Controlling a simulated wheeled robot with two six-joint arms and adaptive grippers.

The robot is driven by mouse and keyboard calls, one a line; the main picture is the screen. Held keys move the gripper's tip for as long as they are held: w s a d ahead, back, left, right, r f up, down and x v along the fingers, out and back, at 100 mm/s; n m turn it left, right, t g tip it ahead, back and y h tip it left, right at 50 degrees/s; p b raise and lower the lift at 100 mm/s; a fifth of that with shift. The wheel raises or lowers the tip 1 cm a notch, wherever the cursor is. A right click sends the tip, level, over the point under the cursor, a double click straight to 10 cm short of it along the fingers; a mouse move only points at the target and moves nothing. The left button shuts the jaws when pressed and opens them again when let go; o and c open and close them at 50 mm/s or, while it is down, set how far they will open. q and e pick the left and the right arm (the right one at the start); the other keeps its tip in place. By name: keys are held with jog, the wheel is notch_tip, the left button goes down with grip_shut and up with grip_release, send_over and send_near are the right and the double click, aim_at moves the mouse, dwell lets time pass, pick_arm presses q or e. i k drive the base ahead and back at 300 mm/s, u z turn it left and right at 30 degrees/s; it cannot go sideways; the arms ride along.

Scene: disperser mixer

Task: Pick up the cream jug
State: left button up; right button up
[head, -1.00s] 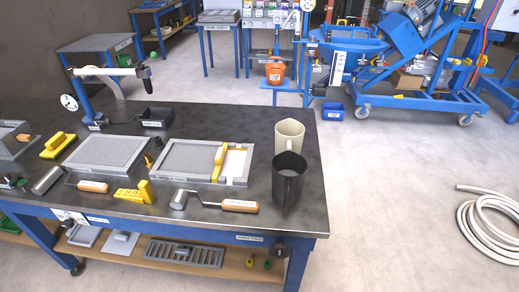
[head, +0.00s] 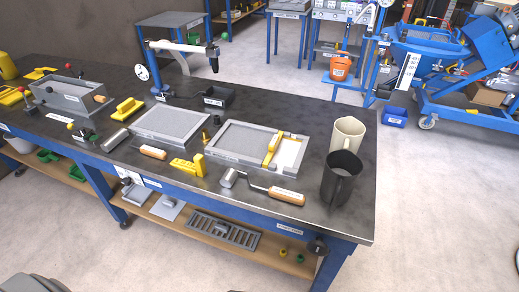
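The cream jug (head: 347,133) stands upright near the right end of the dark workbench (head: 290,108). A black jug (head: 341,178) with a handle stands just in front of it and hides its lower part. I cannot tell whether the two jugs touch. Neither of my grippers shows in the head view.
Left of the jugs lie a grey tray with yellow pieces (head: 232,143), a roller with a wooden handle (head: 287,195) and a yellow block (head: 187,166). Clear floor (head: 440,200) lies right of the bench.

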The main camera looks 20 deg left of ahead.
aim_at(348, 132)
jog(key=z, duration=1.65)
jog(key=i, duration=1.25)
jog(key=u, duration=3.1)
jog(key=i, duration=0.25)
jog(key=u, duration=0.2)
